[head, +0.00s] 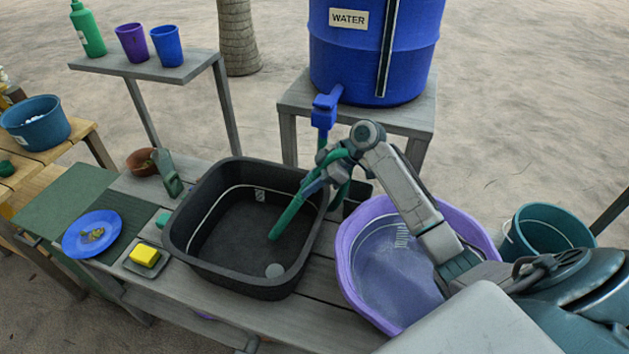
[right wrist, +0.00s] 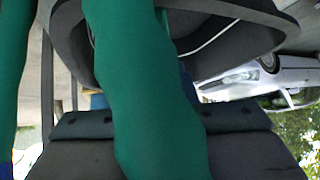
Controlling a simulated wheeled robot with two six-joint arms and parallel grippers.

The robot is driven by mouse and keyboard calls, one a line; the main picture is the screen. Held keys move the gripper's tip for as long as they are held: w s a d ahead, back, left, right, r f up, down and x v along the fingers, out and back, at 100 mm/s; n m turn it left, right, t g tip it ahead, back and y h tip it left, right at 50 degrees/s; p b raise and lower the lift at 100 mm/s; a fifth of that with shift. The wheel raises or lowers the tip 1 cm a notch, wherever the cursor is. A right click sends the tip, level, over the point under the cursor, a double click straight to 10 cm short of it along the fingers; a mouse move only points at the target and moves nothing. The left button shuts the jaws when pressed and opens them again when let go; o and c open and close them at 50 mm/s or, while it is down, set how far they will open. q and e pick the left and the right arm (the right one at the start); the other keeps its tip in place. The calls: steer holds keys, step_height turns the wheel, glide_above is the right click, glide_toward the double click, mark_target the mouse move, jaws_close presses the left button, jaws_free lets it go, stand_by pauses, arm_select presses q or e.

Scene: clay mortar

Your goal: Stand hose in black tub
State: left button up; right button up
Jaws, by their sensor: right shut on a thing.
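The green hose (head: 291,214) hangs from the blue tap (head: 325,107) of the water barrel. Its free end slants down to the left inside the black tub (head: 176,226), over the tub's floor. I cannot tell whether its end touches the floor. My right gripper (head: 318,182) is shut on the hose near the tub's right rim. In the right wrist view the hose (right wrist: 145,85) runs between the jaws, with the dark tub (right wrist: 225,40) behind it. My left gripper is not in view.
A purple basin (head: 347,250) stands right of the tub, under my right arm. The blue water barrel (head: 350,60) stands behind on a stool. A yellow sponge (head: 145,256) and a blue plate (head: 75,243) lie left of the tub. A teal bucket (head: 550,228) is far right.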

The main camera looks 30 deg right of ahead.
steer(key=shift+f, duration=0.1)
steer(key=o, duration=1.8)
steer(key=shift+c, duration=0.2)
steer(key=p+v, duration=0.1)
steer(key=v, duration=0.1)
steer(key=p+v, duration=0.3)
steer(key=v, duration=0.1)
steer(key=shift+a+r, duration=0.15)
steer(key=shift+r, duration=0.55)
steer(key=shift+p+v, duration=1.1)
steer(key=shift+v, duration=0.75)
steer(key=shift+w+a, duration=0.1)
